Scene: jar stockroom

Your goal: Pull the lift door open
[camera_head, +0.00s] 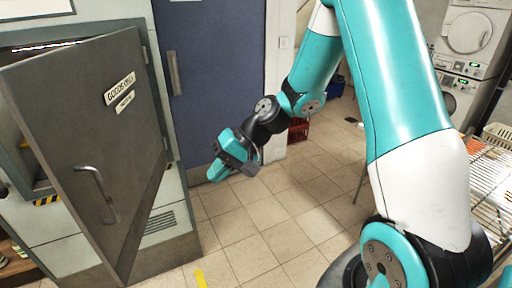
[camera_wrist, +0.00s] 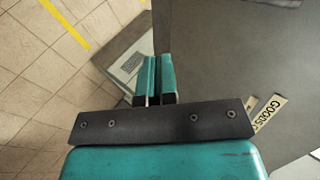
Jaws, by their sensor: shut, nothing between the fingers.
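The lift door (camera_head: 92,150) is a grey metal panel at the left of the head view, with a "GOODS ONLY" label and a curved bar handle (camera_head: 97,194). It stands swung out from its frame, hinged on its right side, with the opening showing at its left and top. My gripper (camera_head: 217,172) is right of the door, apart from the handle, shut and empty. In the wrist view the shut fingers (camera_wrist: 154,80) lie in front of the grey door panel (camera_wrist: 225,55); the label (camera_wrist: 268,110) shows at the right. The handle is not in the wrist view.
A blue door (camera_head: 215,80) stands behind my gripper. A red crate (camera_head: 298,130) is on the floor beyond it. A wire rack (camera_head: 490,185) and stacked white machines (camera_head: 468,35) are at the right. The tiled floor (camera_head: 270,215) in the middle is clear.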

